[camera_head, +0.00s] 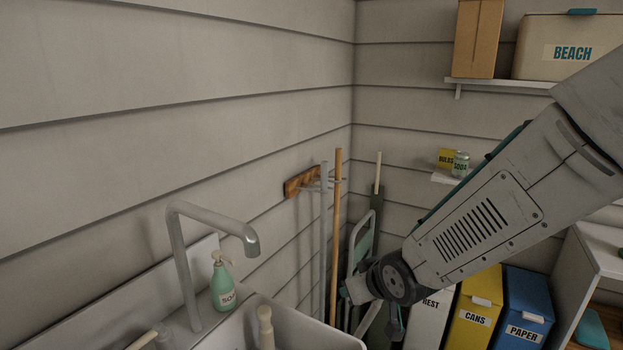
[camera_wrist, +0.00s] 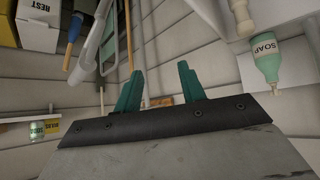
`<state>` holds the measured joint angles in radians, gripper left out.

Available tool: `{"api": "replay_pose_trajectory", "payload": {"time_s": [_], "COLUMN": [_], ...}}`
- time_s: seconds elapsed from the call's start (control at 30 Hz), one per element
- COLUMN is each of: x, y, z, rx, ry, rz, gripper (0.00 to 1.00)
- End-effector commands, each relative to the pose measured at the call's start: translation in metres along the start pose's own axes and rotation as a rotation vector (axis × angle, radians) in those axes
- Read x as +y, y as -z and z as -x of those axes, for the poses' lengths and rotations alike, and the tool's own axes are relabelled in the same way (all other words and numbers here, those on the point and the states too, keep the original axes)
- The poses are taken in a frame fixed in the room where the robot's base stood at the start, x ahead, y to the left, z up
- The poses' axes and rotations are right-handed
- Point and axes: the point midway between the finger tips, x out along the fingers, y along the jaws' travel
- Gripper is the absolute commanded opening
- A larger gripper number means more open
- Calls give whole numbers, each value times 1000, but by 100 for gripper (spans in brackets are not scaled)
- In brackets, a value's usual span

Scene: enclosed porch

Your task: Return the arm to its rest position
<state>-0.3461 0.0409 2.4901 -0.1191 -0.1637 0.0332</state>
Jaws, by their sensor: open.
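My arm reaches in from the right in the head view and slopes down to the left, ending near the corner by the leaning poles. Its gripper is largely hidden behind the arm there. In the wrist view my gripper (camera_wrist: 160,92) shows two green fingers standing apart with nothing between them. The wrist picture appears upside down, with the bins and the soap bottle (camera_wrist: 266,62) hanging from the top. The soap bottle (camera_head: 223,282) also stands by the sink in the head view, apart from the gripper.
A sink (camera_head: 285,318) with a tall tap (camera_head: 180,250) is at lower left. Poles, including a wooden one (camera_head: 336,230), lean in the corner under a wooden rack (camera_head: 302,181). A yellow CANS bin (camera_head: 474,318) and a blue PAPER bin (camera_head: 522,310) stand below the arm. Shelves (camera_head: 500,83) hang at right.

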Motion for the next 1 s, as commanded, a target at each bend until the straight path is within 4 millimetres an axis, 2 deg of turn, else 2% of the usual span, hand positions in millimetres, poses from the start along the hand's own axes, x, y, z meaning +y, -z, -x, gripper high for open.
{"api": "replay_pose_trajectory", "payload": {"time_s": [0.03, 0.1, 0.3, 0.43, 0.6, 0.7, 0.8, 1.0], "x": [14, 29, 61, 70, 67, 61, 55, 50], "y": [0, -7, -35, -61, -96, -114, -128, -138], "z": [20, 44, 122, 175, 242, 273, 294, 308], "rx": [-31, -92, -262, -374, -510, -575, -621, -658], "ry": [-27, -54, -123, -148, -160, -157, -152, -147], "rz": [-24, -54, -156, -226, -317, -360, -389, -408], "gripper": [40, 40, 40, 40, 40, 40, 40, 40]}}
